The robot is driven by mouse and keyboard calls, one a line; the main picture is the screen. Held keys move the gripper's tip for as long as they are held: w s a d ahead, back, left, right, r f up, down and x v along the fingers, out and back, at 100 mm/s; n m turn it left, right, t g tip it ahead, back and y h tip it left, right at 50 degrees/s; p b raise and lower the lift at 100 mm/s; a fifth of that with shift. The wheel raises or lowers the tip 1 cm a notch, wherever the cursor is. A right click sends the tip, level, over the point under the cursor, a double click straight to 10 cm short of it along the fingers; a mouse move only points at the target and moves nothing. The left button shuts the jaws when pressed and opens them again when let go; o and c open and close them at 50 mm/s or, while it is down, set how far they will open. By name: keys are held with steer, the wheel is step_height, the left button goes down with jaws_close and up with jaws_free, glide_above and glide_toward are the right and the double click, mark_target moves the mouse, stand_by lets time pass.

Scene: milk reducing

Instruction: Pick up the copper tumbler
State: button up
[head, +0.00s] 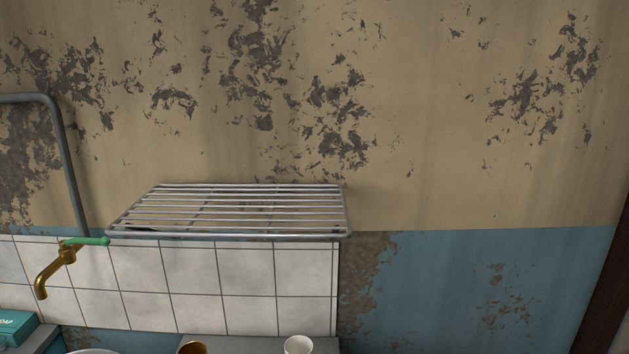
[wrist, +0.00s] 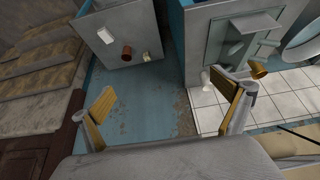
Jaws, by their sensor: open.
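The copper tumbler (head: 192,348) stands at the bottom edge of the head view, left of a white cup (head: 298,345); only its upper part shows. In the wrist view the tumbler (wrist: 259,70) appears at the right, on a grey counter by white tiles, just beyond my right finger. The white cup (wrist: 216,80) is close to that finger's tip there. My gripper (wrist: 165,88) is open and empty, its fingers wide apart, with blue wall between them. It is clear of the tumbler and does not show in the head view.
A wire rack (head: 235,210) juts from the wall above the counter. A brass tap (head: 55,265) with a green handle and a teal soap box (head: 18,328) are at left. A basin rim (head: 92,351) shows below. Another grey surface (wrist: 92,50) holds a reddish-brown cup (wrist: 127,53) and white items.

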steer(key=c, duration=1)
